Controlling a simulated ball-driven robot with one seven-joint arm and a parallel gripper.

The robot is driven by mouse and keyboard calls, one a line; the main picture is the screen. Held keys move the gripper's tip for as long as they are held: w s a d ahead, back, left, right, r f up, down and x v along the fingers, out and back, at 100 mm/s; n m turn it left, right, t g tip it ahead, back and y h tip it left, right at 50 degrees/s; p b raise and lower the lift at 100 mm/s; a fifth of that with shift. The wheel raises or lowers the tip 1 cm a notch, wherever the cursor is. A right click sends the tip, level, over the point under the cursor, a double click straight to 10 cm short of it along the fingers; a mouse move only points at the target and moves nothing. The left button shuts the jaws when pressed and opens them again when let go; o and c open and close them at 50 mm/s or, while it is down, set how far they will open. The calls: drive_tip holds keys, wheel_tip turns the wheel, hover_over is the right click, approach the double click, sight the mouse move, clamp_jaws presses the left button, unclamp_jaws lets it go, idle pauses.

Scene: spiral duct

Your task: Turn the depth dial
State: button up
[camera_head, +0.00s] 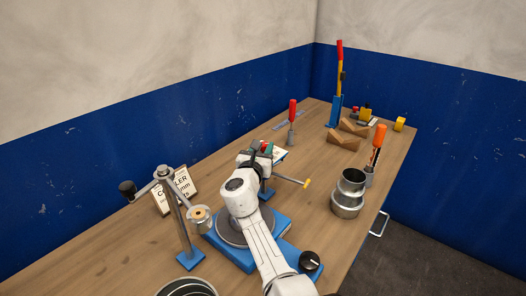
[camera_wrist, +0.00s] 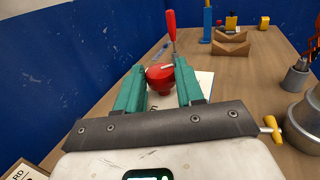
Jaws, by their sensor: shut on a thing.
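A round red knob (camera_wrist: 160,80) with a pale mark on top sits between the two teal fingers of my gripper (camera_wrist: 160,66) in the wrist view. It is the dial-like part within reach; I see no label naming it. My gripper is shut on it, with a finger on each side. In the head view my gripper (camera_head: 265,150) is beyond the blue machine base (camera_head: 230,255), and my arm hides most of the knob. A black knob (camera_head: 310,261) with a light mark stands on the near right of the blue base, apart from my gripper.
A crank with a black handle (camera_head: 127,188) stands at the left by a lettered card (camera_head: 183,190). A yellow-tipped bar (camera_head: 306,183) sticks out right of my gripper. A metal duct piece (camera_head: 348,195) and an orange-handled tool (camera_head: 379,140) stand right. Wooden blocks (camera_head: 343,141) lie farther back.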

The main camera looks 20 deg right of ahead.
idle(0.4)
drive_tip(key=o, duration=1)
drive_tip(key=shift+o, duration=0.2)
drive_tip(key=p+v, duration=0.1)
drive_tip(key=v, duration=0.9)
drive_tip(key=shift+s+a, duration=0.25)
drive_tip(key=shift+a, duration=0.05)
